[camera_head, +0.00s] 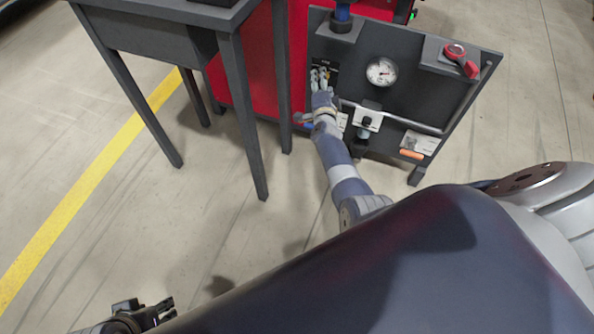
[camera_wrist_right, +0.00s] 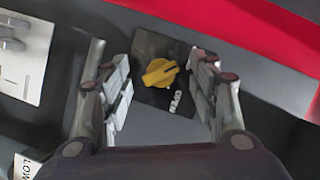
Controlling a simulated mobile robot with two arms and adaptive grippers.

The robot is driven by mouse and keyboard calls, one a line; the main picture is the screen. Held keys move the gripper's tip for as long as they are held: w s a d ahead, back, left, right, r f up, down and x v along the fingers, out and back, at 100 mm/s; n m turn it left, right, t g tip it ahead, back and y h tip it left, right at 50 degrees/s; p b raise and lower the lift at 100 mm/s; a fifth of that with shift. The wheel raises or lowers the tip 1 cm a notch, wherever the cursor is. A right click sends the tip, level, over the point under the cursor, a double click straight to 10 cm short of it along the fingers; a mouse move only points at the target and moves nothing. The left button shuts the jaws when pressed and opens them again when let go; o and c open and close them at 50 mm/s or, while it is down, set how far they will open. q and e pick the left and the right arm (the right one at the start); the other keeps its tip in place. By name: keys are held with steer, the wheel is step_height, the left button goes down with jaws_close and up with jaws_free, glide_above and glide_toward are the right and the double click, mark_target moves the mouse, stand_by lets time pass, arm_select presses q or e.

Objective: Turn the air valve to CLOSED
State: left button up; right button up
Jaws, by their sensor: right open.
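A yellow rotary knob (camera_wrist_right: 160,72) sits on a black plate (camera_wrist_right: 150,98) with white lettering, too small to read surely. My right gripper (camera_wrist_right: 160,85) is open, with one finger on each side of the knob and a gap to both. In the head view my right gripper (camera_head: 320,78) is at the upper left of the dark panel (camera_head: 400,95) and largely hides the knob. A red lever handle (camera_head: 462,60) is at the panel's upper right. My left gripper (camera_head: 165,309) is open and empty at the lower left, far from the panel.
A pressure gauge (camera_head: 381,71) is right of my right gripper. A grey pipe (camera_head: 410,122) and a white bracket (camera_head: 367,121) lie below it. A dark table (camera_head: 170,40) stands close on the left. The floor around is clear.

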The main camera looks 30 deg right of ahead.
steer(key=s+a+f+n+g+y+p, duration=0.1)
steer(key=s+a+f+n+y+p, duration=0.2)
steer(key=s+a+f, duration=0.4)
steer(key=s+a+f+n+g+y+p, duration=0.1)
steer(key=s+a+f+n+y+p, duration=0.3)
steer(key=s+a, duration=0.9)
step_height(320, 180, down, 3)
steer(key=shift+s+r+n, duration=0.1)
steer(key=shift+s+n, duration=0.3)
stand_by(2.1)
stand_by(0.5)
